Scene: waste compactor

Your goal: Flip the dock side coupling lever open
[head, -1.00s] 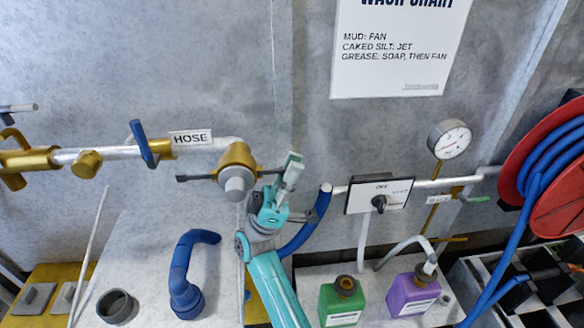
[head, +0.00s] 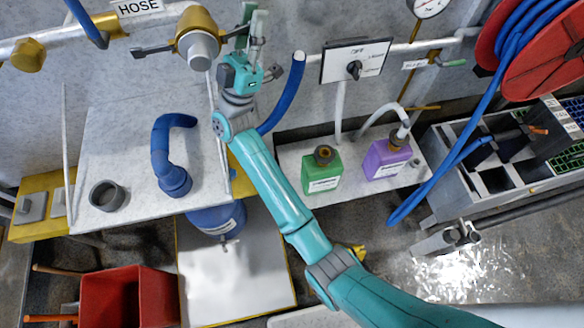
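The brass and grey coupling (head: 198,42) sits at the right end of the pipe on the wall, beneath the HOSE sign. A dark lever arm (head: 150,51) sticks out from its left side. On its right side my gripper (head: 251,22) covers part of the view, and a dark piece (head: 273,72) shows just past my wrist. I cannot tell whether that piece is the other lever. My gripper points up beside the coupling, right of its body. Its fingers look apart, with nothing seen between them. Contact with a lever cannot be made out.
A blue handle (head: 86,22) stands on the pipe at left. A bent blue hose (head: 170,155) is on the grey bench top. Right of my arm are a blue hose (head: 285,95), a switch box (head: 355,61), green (head: 322,170) and purple (head: 387,158) jugs, and a red reel (head: 545,55).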

